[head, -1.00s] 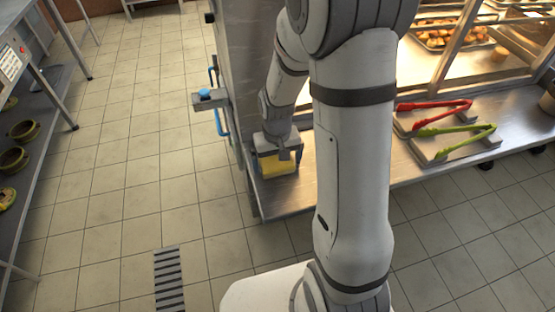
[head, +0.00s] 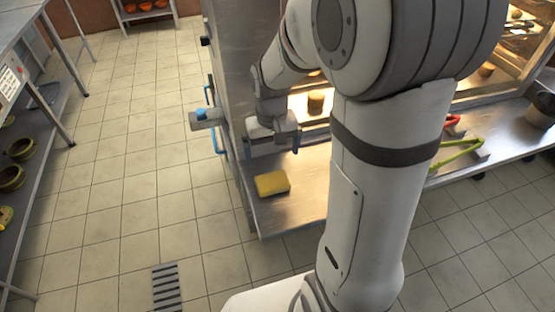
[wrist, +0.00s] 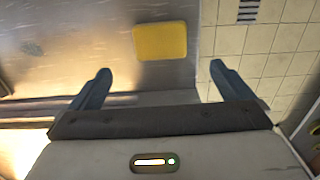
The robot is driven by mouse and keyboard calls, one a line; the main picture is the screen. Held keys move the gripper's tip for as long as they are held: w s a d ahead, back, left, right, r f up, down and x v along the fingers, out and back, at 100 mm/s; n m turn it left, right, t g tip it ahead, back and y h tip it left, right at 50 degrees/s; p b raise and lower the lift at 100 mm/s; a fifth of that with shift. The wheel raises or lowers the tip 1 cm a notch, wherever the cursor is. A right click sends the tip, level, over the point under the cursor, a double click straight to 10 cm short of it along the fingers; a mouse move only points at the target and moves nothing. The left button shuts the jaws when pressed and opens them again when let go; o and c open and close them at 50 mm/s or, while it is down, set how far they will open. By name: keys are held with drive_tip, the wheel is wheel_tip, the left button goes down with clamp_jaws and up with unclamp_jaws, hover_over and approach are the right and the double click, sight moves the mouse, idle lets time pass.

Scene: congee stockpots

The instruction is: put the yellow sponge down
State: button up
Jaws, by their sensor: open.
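The yellow sponge (head: 271,183) lies flat on the steel counter (head: 300,207), close to its left end, in the head view. The sponge also shows in the wrist view (wrist: 160,41), beyond my fingertips and between their lines. My gripper (head: 272,146) is above and behind the sponge in the head view, apart from it. In the wrist view my gripper (wrist: 161,72) has its two fingers wide apart with nothing between them.
Red tongs (head: 452,121) and green tongs (head: 460,151) lie on the counter to the right, partly hidden by my arm. A blue-handled fitting (head: 208,117) sticks out at the left. Tiled floor lies open on the left, with a drain grate (head: 166,288).

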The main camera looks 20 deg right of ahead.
drive_tip(key=s+r+t, duration=0.1)
drive_tip(key=s+r, duration=0.6)
drive_tip(key=s, duration=0.6)
drive_tip(key=shift+s+d+t, duration=0.15)
drive_tip(key=shift+d+t, duration=0.05)
drive_tip(key=shift+t, duration=0.1)
drive_tip(key=shift+r, duration=0.1)
